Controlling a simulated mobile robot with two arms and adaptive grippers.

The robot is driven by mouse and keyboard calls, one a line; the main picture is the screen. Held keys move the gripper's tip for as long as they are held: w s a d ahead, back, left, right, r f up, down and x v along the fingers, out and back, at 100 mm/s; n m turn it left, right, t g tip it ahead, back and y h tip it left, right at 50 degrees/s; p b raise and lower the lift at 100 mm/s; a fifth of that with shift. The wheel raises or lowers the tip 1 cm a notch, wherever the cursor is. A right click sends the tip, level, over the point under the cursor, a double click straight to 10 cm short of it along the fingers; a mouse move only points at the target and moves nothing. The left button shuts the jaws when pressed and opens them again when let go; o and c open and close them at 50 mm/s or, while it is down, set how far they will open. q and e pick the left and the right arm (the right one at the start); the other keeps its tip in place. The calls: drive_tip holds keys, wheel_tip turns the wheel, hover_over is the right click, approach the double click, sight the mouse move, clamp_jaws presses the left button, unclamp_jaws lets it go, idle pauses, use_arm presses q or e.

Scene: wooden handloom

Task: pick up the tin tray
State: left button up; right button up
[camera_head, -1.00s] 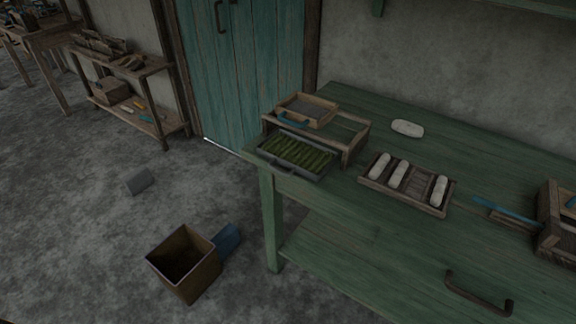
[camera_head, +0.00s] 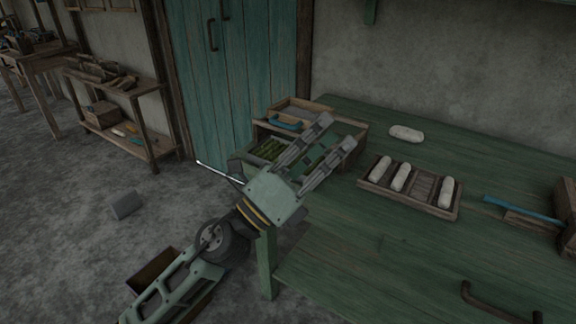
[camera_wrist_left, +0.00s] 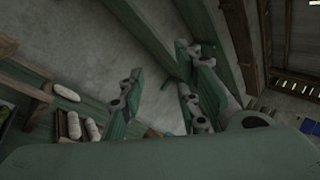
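The grey metal tray that looks like the tin tray holds green, stick-like contents (camera_head: 268,149). It sits at the left end of the green workbench, in front of a low wooden riser. Most of it is hidden behind my left gripper (camera_head: 336,133), including its front handle. My left gripper reaches over the tray from the lower left, with its two fingers apart and nothing seen between them. In the left wrist view the fingers (camera_wrist_left: 158,68) are also spread and empty. I cannot tell whether they touch anything. My right gripper is not in view.
A compartment box (camera_head: 412,205) holds white rolls; another white roll (camera_head: 406,133) lies behind. A blue-handled tool (camera_head: 522,209) is at right. An open box (camera_head: 152,272) stands on the floor.

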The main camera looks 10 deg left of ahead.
use_arm(q)
drive_tip(key=s+d+f+m+g+h, duration=0.1)
drive_tip(key=s+d+m+g+h, duration=0.15)
drive_tip(key=d+m+g, duration=0.6)
wheel_tip(320, 180, down, 6)
drive_tip(key=w+a+m+g+y, duration=0.3)
drive_tip(key=m+g, duration=0.1)
drive_tip(key=m, duration=0.8)
drive_tip(key=w+a+f+m+y, duration=0.1)
drive_tip(key=w+a+y, duration=0.25)
drive_tip(key=a, duration=0.45)
drive_tip(key=w+a+f+m+y, duration=0.1)
drive_tip(key=w+a+f+y, duration=0.1)
drive_tip(key=a+y, duration=0.4)
drive_tip(key=w+a+f+m+y, duration=0.15)
drive_tip(key=a+y, duration=0.25)
drive_tip(key=a, duration=0.5)
drive_tip(key=w+x, duration=0.1)
drive_tip(key=x, duration=0.7)
drive_tip(key=shift+r+n+b, duration=0.3)
drive_tip(key=shift+r, duration=0.05)
drive_tip(key=shift+d, duration=0.1)
clamp_jaws()
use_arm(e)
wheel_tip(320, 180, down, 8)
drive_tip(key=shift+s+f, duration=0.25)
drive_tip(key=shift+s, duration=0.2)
use_arm(q)
drive_tip(key=shift+r+t, duration=0.1)
drive_tip(key=shift+t, duration=0.15)
